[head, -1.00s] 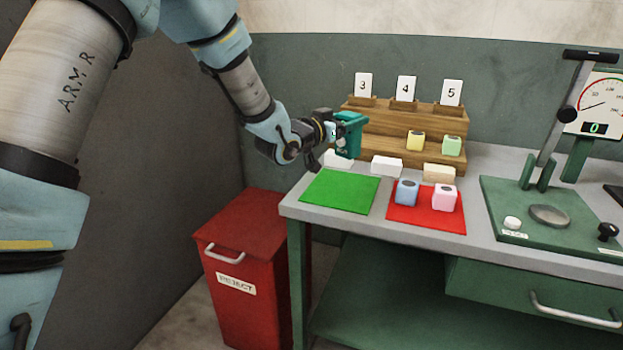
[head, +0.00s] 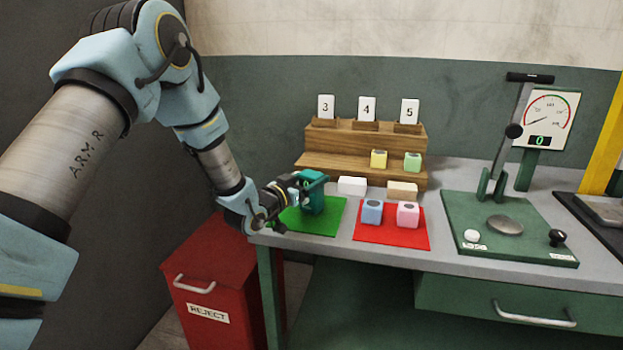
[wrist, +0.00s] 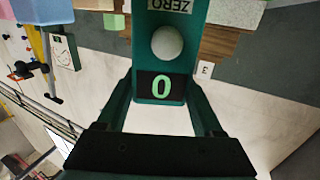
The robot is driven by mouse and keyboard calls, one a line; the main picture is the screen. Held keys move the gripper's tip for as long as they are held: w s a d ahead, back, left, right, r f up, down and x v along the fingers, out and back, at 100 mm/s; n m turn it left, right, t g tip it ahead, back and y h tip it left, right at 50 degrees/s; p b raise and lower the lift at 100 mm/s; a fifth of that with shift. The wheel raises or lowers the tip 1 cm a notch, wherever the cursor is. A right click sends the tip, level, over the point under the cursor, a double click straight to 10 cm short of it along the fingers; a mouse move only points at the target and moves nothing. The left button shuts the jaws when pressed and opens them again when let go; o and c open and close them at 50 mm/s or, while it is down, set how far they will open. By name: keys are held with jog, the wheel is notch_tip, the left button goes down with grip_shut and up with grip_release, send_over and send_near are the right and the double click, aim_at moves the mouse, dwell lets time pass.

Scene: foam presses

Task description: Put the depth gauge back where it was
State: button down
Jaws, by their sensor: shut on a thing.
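The depth gauge (head: 313,192) is a teal-green body held at the left end of the bench. In the head view it overlaps the green mat (head: 328,228); I cannot tell if its foot touches the mat. In the wrist view the gauge (wrist: 181,68) shows a display reading 0, a round pale button and a ZERO label. My gripper (head: 301,190) is shut on it, with a finger on each side in the wrist view (wrist: 163,108). The gauge's lower end is out of clear sight.
A red mat (head: 420,240) holds a blue foam block (head: 372,211) and a pink one (head: 408,214). Behind stand a white block (head: 352,186), a tan block (head: 402,190) and a wooden rack (head: 330,164) with yellow and green blocks. The press (head: 470,215) stands right; a red reject bin (head: 190,255), lower left.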

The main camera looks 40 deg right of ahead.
jog(key=shift+f, duration=0.15)
jog(key=shift+c, duration=0.2)
grip_release()
jog(key=shift+r, duration=0.2)
jog(key=a+b, duration=0.1)
jog(key=a, duration=0.2)
jog(key=s+a+b, duration=0.1)
jog(key=a, duration=0.3)
jog(key=s+a+b, duration=0.1)
jog(key=a, duration=0.2)
jog(key=shift+a+f+b, duration=0.1)
jog(key=shift+a+b, duration=0.25)
jog(key=shift+b, duration=0.05)
jog(key=shift+a, duration=0.55)
